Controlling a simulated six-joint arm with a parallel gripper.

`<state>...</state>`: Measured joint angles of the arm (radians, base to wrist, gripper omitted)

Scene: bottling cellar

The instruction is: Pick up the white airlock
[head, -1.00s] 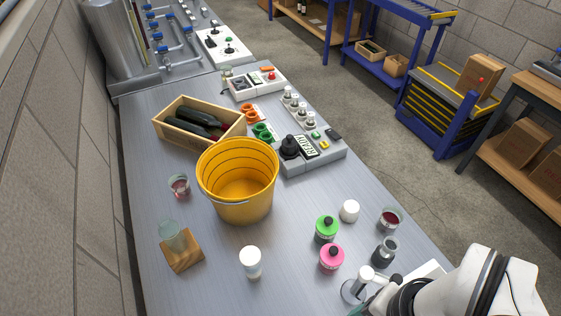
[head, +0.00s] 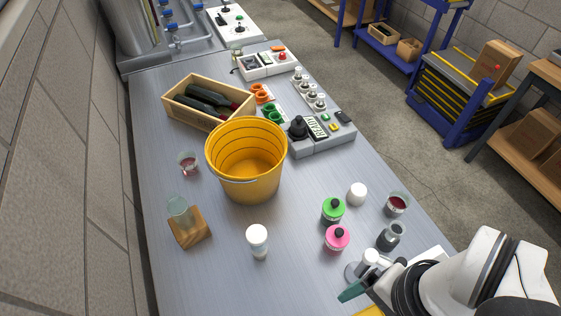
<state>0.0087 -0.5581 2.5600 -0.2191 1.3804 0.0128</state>
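I cannot tell for sure which thing is the white airlock. A small upright cylinder with a white top (head: 257,238) stands at the front middle of the table. A plain white rounded piece (head: 357,194) stands further right, behind the green and pink bottles. A clear piece with a white top (head: 371,257) stands right beside my gripper and is partly hidden. My gripper (head: 354,290) is at the lower right, low near the table. One dark teal finger shows; the other is not clear, so its opening cannot be read. I see nothing held in it.
A yellow bucket (head: 245,178) stands mid-table. Green (head: 333,211) and pink (head: 336,239) bottles and glasses of red (head: 396,204) and dark liquid (head: 389,237) crowd the right. A wooden block (head: 190,231) holds a clear vessel at left. The front left table is bare.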

